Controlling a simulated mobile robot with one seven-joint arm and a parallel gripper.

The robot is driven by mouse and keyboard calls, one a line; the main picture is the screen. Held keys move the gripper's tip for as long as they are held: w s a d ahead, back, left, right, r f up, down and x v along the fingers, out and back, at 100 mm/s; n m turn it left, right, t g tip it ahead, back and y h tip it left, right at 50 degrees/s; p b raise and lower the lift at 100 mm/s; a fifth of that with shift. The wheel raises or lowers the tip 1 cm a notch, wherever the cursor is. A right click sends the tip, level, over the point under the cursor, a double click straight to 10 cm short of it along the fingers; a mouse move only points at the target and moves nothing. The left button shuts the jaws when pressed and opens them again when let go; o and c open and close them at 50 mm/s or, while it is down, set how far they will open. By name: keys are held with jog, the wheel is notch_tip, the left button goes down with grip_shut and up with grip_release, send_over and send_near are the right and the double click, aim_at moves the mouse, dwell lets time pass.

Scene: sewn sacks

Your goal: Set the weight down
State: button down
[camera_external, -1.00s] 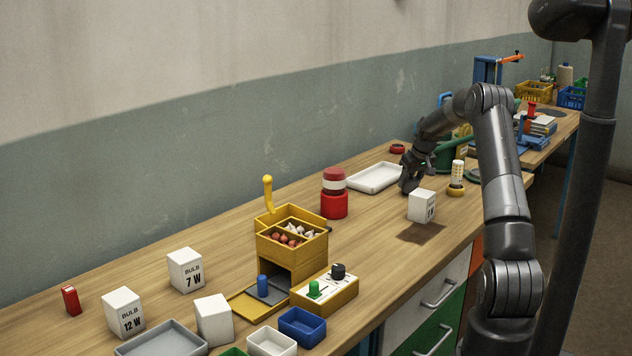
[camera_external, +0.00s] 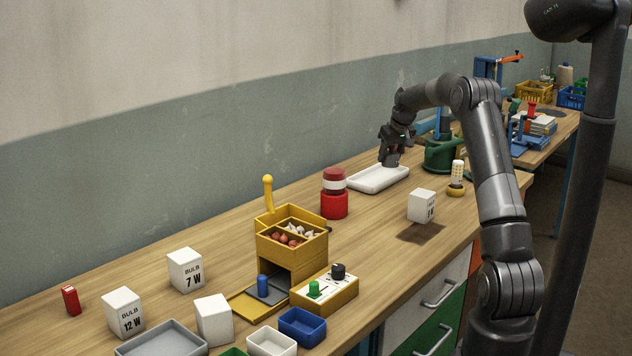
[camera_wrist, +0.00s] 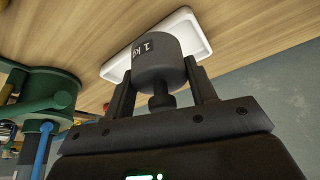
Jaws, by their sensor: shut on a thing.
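The weight is a dark grey cylinder marked 1 kg (camera_wrist: 158,62), with a narrower neck. In the wrist view it sits between the two fingers of my gripper (camera_wrist: 160,88), which is shut on it. In the external view my gripper (camera_external: 391,154) points down at the right end of the white tray (camera_external: 372,183), with the weight (camera_external: 391,160) under it. The tray also shows behind the weight in the wrist view (camera_wrist: 115,70). I cannot tell whether the weight touches the tray floor or hangs just above it.
A green stand (camera_external: 443,157) is close to the right of my gripper. A red jar (camera_external: 334,203) stands left of the tray. A white box (camera_external: 422,206) and a yellow-based bulb holder (camera_external: 456,185) stand nearer the front edge. Bare wood lies in front of the tray.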

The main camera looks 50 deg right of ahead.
jog(key=w+a+r, duration=0.1)
jog(key=w+a, duration=1.1)
jog(key=a, duration=0.3)
jog(key=w+a+f, duration=0.2)
jog(key=w, duration=0.1)
jog(key=w+a+f, duration=0.2)
jog(key=a, duration=0.1)
jog(key=w+a+f, duration=0.2)
jog(key=w+a, duration=0.1)
jog(key=shift+w+a+f, duration=0.15)
jog(key=shift+w+f, duration=0.2)
jog(key=shift+f, duration=2.05)
jog(key=c, duration=0.6)
grip_release()
jog(key=shift+f, duration=0.25)
jog(key=shift+r, duration=0.1)
